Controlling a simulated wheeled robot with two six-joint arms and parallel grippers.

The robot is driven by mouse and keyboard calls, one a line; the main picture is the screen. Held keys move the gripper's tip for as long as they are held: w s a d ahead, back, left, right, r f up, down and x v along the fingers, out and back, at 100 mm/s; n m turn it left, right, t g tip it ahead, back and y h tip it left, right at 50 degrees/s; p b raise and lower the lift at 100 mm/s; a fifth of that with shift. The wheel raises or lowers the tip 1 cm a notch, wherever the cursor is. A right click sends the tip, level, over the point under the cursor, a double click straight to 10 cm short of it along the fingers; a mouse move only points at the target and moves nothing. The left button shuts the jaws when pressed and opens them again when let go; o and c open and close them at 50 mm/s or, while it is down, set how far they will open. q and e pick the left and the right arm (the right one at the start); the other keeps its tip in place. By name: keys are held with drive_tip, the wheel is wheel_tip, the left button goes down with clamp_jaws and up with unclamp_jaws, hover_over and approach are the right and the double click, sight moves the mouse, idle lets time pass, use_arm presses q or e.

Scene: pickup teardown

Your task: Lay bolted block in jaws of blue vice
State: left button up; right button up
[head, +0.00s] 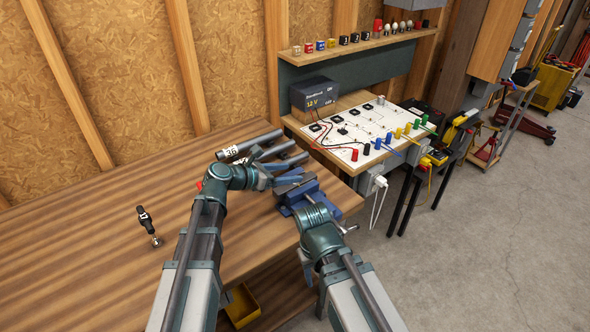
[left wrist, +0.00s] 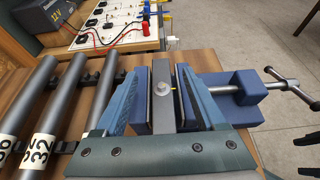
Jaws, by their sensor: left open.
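In the left wrist view the grey bolted block (left wrist: 162,112), with a round bolt head on top, lies between the jaws of the blue vice (left wrist: 232,100). The vice also shows at the bench's right edge in the head view (head: 302,195). My left gripper (left wrist: 162,72) is open, with its blue fingers on either side of the block and gaps between them and it. In the head view the left gripper (head: 284,176) is over the vice. My right arm ends just in front of the vice; its fingers cannot be made out.
Several grey tubes (head: 250,144) lie in a rack left of the vice. A yellow bin (head: 242,304) sits below. A circuit board (head: 365,130) is on the table behind.

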use_arm(q)
drive_tip(key=p+v, duration=0.2)
drive_tip(key=v, duration=0.6)
drive_tip(key=shift+s+a+p, duration=0.25)
drive_tip(key=shift+p, duration=0.1)
use_arm(e)
wheel_tip(320, 180, up, 3)
drive_tip(key=shift+r, duration=0.2)
